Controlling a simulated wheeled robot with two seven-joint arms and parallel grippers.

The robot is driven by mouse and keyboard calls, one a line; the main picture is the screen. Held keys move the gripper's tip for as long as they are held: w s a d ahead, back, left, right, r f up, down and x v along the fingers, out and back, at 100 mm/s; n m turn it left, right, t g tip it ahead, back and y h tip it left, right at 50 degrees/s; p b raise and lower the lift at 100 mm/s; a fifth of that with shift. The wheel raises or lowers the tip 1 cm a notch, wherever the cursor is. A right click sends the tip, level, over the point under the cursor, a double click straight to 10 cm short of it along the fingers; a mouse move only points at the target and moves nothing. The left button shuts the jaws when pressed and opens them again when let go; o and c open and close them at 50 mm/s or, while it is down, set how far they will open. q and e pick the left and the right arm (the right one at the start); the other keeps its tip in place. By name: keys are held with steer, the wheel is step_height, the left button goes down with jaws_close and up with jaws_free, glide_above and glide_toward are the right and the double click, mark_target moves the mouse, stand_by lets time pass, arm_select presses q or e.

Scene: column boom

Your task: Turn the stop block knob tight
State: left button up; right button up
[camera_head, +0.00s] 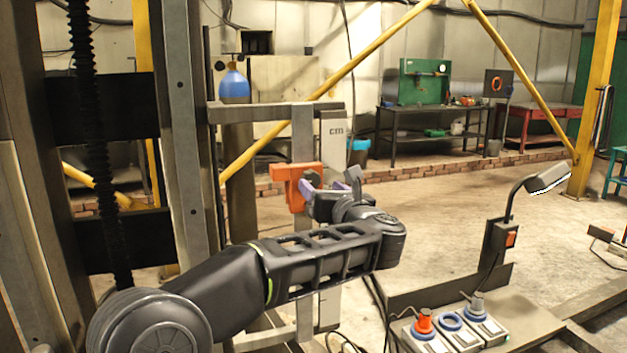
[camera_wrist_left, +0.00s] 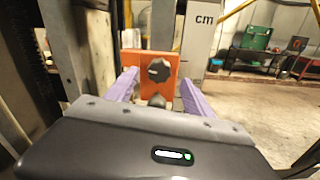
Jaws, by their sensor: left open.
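The orange stop block (camera_head: 296,184) sits on the upright rail of the column frame, left of the centre in the head view. In the left wrist view the stop block (camera_wrist_left: 131,66) faces me, with its dark round knob (camera_wrist_left: 159,70) on the front. My left gripper (camera_head: 330,183) is open, its purple fingers pointing at the block. In the left wrist view the gripper (camera_wrist_left: 157,92) has one finger on each side of the knob's line, with the knob between and beyond the tips. I cannot tell whether a finger touches the block. My right gripper is not in view.
A pale scale plate marked "cm" (camera_head: 333,130) stands right beside the block. A grey control box with coloured buttons (camera_head: 462,340) and a lamp on a bent arm (camera_head: 547,178) stand at the lower right. The floor behind is open towards the workbench (camera_head: 432,112).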

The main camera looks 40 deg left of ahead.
mark_target(313, 180)
arm_select(q)
steer(key=p+x, duration=0.1)
steer(key=x, duration=0.5)
steer(key=shift+c, duration=0.4)
jaws_close()
